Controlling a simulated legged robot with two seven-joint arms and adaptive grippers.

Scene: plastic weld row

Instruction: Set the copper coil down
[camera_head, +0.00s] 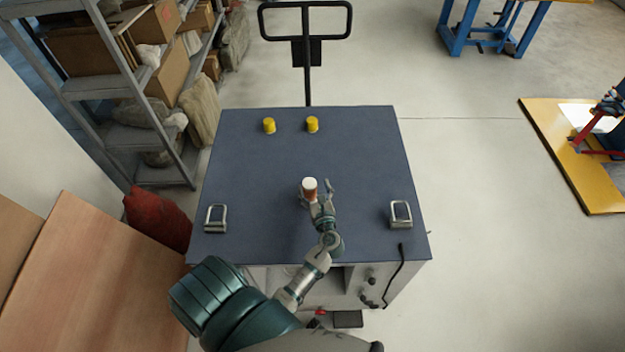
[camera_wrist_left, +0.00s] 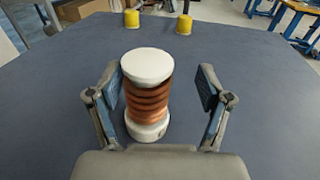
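The copper coil (camera_wrist_left: 148,94) is wound on a white spool with a round white cap and base. It stands upright on the dark blue tabletop (camera_head: 250,180), near the middle, and also shows in the head view (camera_head: 309,188). My left gripper (camera_wrist_left: 166,88) is around the coil, one finger on each side. Gaps show between the fingers and the coil, wider on the right, so it is open. In the head view my left gripper (camera_head: 316,192) reaches in from the front. My right gripper is not in view.
Two yellow cylinders (camera_head: 269,126) (camera_head: 312,124) stand at the back of the table. Metal frame-like pieces lie near the left (camera_head: 215,218) and right (camera_head: 400,214) edges. A black cable (camera_head: 395,275) hangs at the front right. The tabletop around the coil is clear.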

